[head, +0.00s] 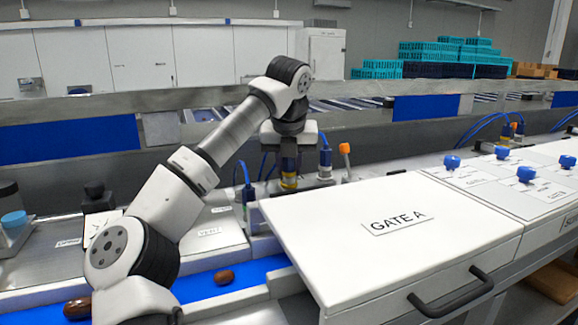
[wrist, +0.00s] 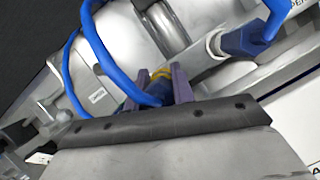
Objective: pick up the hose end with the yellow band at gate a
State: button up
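The hose end with the yellow band (wrist: 161,74) is between the fingers of my gripper (wrist: 161,80) in the wrist view. A blue hose loops up from it. In the head view the yellow band (head: 289,183) shows just below my gripper (head: 289,165), behind the gate A cover (head: 350,245). The fingers stand on both sides of the hose end. I cannot tell whether they press on it, and its lower part is hidden.
Another blue hose fitting (head: 325,160) stands close right of my gripper, and also shows in the wrist view (wrist: 242,40). An orange-topped post (head: 345,150) is further right. A blue belt with brown dates (head: 224,277) runs in front. Blue knobs (head: 452,162) sit on the right panel.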

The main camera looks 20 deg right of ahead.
jog(key=c, duration=0.4)
